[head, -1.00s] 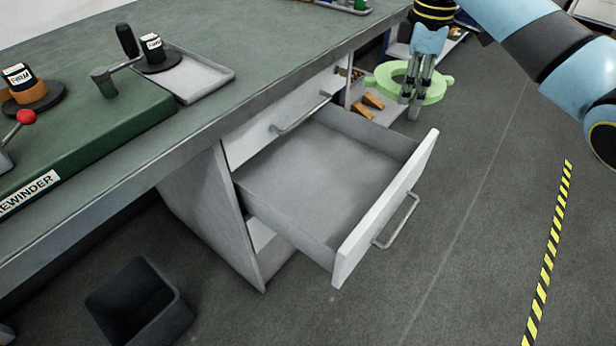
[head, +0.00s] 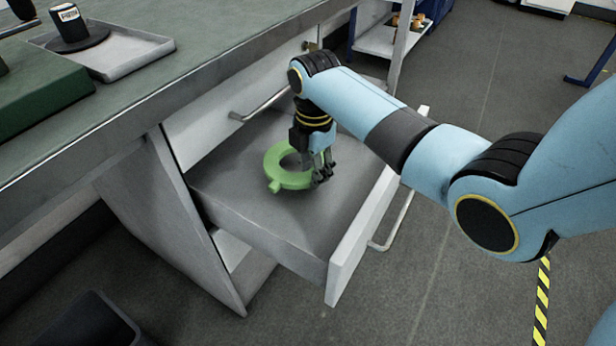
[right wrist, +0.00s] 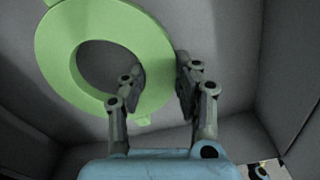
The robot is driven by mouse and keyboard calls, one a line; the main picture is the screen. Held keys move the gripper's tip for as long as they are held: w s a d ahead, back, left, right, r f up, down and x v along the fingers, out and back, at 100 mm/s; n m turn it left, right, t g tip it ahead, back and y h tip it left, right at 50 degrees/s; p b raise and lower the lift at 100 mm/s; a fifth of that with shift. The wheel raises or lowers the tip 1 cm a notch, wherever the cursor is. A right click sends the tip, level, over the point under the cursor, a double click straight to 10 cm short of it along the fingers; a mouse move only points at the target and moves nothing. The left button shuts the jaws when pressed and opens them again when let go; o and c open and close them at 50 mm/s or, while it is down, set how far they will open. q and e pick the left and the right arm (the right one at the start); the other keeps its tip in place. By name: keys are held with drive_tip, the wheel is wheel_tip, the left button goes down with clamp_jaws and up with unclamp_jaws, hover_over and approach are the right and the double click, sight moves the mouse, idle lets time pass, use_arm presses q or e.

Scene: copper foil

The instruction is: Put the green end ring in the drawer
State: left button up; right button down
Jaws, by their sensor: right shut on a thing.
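The green end ring (head: 279,177) is a flat ring with small tabs, seen over the open drawer (head: 270,222). My right gripper (head: 322,170) is shut on the ring's right side in the head view. In the right wrist view the ring (right wrist: 60,60) fills the upper left, with the fingers (right wrist: 160,90) at its rim. The drawer's grey floor and walls lie around and behind the ring. I cannot tell whether the ring touches the drawer floor. My left gripper is not in view.
The bench top (head: 200,75) overhangs the drawer at the left, with a grey tray (head: 125,55) on it. The drawer front (head: 350,255) stands out from the cabinet. A dark bin (head: 85,325) is on the floor at lower left.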

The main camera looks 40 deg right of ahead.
drive_tip(key=shift+f, duration=0.4)
wheel_tip(320, 180, down, 3)
drive_tip(key=shift+r+b, duration=0.15)
drive_tip(key=shift+b, duration=0.55)
drive_tip(key=shift+f, duration=0.3)
drive_tip(key=c, duration=1)
unclamp_jaws()
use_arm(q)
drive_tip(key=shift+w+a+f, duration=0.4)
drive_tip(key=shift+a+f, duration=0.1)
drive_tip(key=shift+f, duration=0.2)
